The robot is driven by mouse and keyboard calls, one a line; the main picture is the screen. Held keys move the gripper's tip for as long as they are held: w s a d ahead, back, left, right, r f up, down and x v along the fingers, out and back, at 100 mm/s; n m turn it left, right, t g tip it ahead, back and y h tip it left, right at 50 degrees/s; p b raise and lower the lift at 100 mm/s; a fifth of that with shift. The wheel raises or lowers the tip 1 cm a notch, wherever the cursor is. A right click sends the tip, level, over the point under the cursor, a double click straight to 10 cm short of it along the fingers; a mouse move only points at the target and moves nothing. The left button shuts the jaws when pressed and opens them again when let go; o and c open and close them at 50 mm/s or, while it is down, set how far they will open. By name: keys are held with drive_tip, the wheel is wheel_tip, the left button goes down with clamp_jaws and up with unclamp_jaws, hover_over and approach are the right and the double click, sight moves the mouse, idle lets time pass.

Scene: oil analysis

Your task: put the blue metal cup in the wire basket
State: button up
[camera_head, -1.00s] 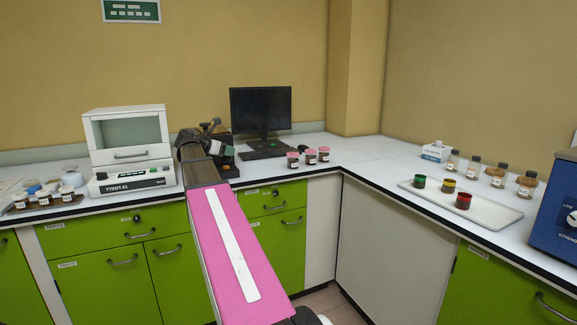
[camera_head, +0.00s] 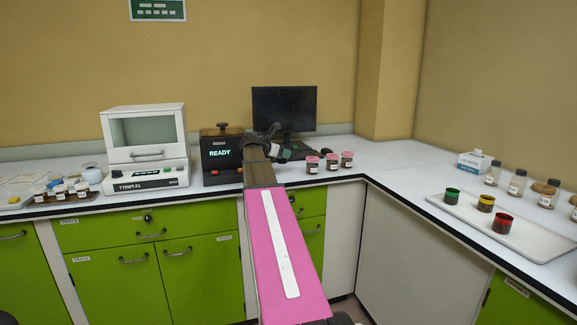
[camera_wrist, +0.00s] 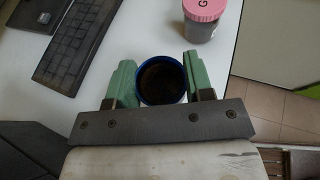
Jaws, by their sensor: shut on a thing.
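The blue metal cup (camera_wrist: 161,78) is between the two green fingers of my gripper (camera_wrist: 161,72) in the wrist view, seen from above with its blue rim round a dark inside. My gripper is shut on it. In the head view my gripper (camera_head: 281,153) is over the back counter, in front of the monitor and left of the pink-lidded jars; the cup cannot be made out there. I see no wire basket in either view.
Pink-lidded jars (camera_head: 330,162) stand close right of my gripper; one jar (camera_wrist: 203,20) also shows in the wrist view. A keyboard (camera_wrist: 80,42) lies left. The dark READY device (camera_head: 220,165) is nearby. A white tray (camera_head: 520,236) holds coloured cups at right.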

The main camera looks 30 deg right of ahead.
drive_tip(key=x, duration=0.3)
drive_tip(key=shift+f, duration=0.3)
drive_tip(key=shift+d+f, duration=0.1)
drive_tip(key=shift+f, duration=1.95)
drive_tip(key=o, duration=0.9)
drive_tip(key=shift+f, duration=0.1)
